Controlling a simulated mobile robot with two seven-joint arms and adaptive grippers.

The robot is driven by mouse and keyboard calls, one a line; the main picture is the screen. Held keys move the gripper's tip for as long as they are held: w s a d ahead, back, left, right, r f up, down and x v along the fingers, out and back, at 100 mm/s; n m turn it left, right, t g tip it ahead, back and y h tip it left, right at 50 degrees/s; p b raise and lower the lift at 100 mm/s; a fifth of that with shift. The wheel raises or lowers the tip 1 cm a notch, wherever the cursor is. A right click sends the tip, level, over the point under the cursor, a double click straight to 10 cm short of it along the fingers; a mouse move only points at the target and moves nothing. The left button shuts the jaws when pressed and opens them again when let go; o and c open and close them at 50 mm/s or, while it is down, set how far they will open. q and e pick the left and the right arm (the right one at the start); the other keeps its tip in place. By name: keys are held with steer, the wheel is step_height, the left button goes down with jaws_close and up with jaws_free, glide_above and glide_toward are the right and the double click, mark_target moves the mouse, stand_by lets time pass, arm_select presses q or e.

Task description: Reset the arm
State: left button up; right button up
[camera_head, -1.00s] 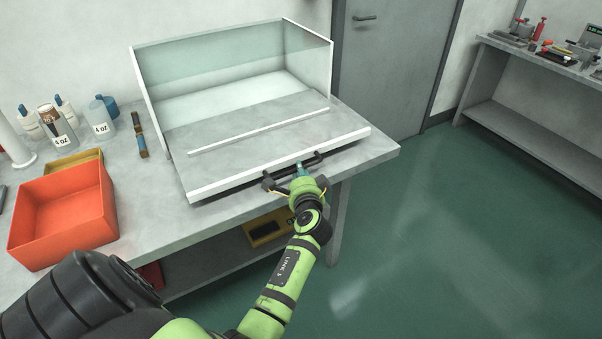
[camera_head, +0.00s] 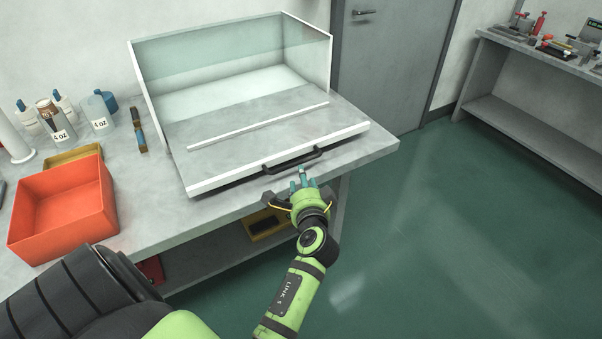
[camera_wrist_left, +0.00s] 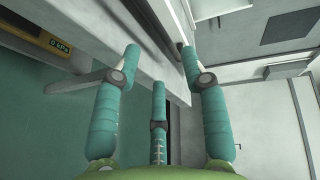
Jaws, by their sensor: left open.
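My left gripper (camera_head: 302,178) is in front of the table's front edge, just below and apart from the black handle (camera_head: 293,160) of the glass-walled box. In the left wrist view its teal fingers (camera_wrist_left: 166,70) are spread with nothing between them. The box (camera_head: 235,60) has clear walls with white edges and a grey front panel (camera_head: 260,125) sloping toward me, with the handle on its lower edge. My right gripper does not show.
An orange bin (camera_head: 62,212) sits on the table (camera_head: 150,205) at left, near bottles (camera_head: 62,132) and a blue-brown tool (camera_head: 138,132). A yellow device (camera_head: 268,224) is on the lower shelf. Open green floor (camera_head: 450,230) lies to the right, before another bench (camera_head: 530,130).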

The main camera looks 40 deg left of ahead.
arm_select(q)
steer(key=shift+s+d, duration=0.2)
steer(key=shift+s, duration=0.05)
stand_by(0.3)
steer(key=s+d+f+m+h, duration=0.1)
steer(key=d+f+h, duration=0.25)
steer(key=f, duration=0.45)
steer(key=d+f+h, duration=0.2)
steer(key=d+f, duration=0.2)
steer(key=f, duration=0.4)
steer(key=s+d+f+n+g+h, duration=0.1)
steer(key=s+d+f+g+h, duration=0.15)
steer(key=s+f, duration=0.4)
steer(key=s+d+f+g+h, duration=0.1)
steer(key=s+d+f, duration=0.2)
steer(key=f, duration=0.7)
steer(key=s+f+n+g, duration=0.2)
steer(key=s+f, duration=0.3)
steer(key=s, duration=0.6)
steer(key=s+f+n+g+h, duration=0.1)
steer(key=s+f, duration=0.4)
steer(key=s, duration=0.5)
steer(key=s+f+n+g+h, duration=0.1)
steer(key=s+f, duration=0.4)
steer(key=s, duration=0.6)
steer(key=n+g, duration=0.1)
steer(key=g, duration=0.1)
steer(key=shift+s+a+n+g, duration=0.3)
steer(key=shift+n+g, duration=0.05)
steer(key=shift+n, duration=0.05)
